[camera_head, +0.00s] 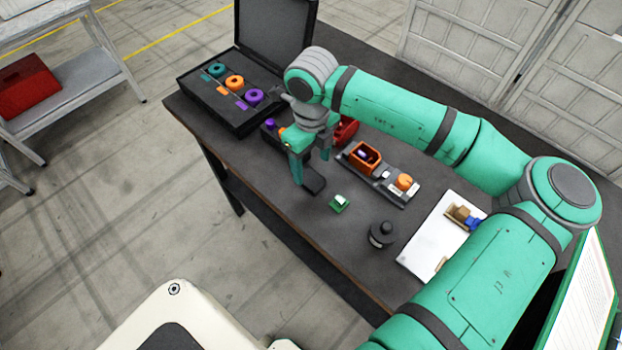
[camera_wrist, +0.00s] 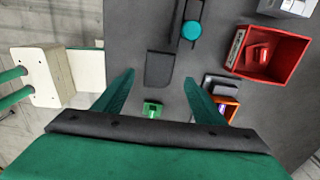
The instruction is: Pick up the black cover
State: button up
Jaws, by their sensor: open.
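A flat black rectangular piece, which looks like the black cover (camera_head: 314,184), lies on the dark table under my gripper (camera_head: 311,169). In the wrist view the black cover (camera_wrist: 158,70) shows just beyond and between the fingertips of my gripper (camera_wrist: 160,83). My gripper points down, its fingers spread apart with nothing between them. It is above the cover; the exact height is hard to tell. A round black object with a knob (camera_head: 381,234) stands apart, nearer the table's front.
A small green block (camera_head: 339,204) lies near the cover. A grey fixture with an orange box (camera_head: 365,157) and a red bin (camera_wrist: 268,68) stand to the right. An open black case (camera_head: 232,118) is at the far left. A white board (camera_head: 425,245) lies at right.

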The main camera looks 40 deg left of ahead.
aim_at(311, 178)
notch_tip(311, 178, down, 5)
jog(key=shift+s+a+f, duration=0.1)
jog(key=shift+a, duration=0.05)
jog(key=c, duration=1.1)
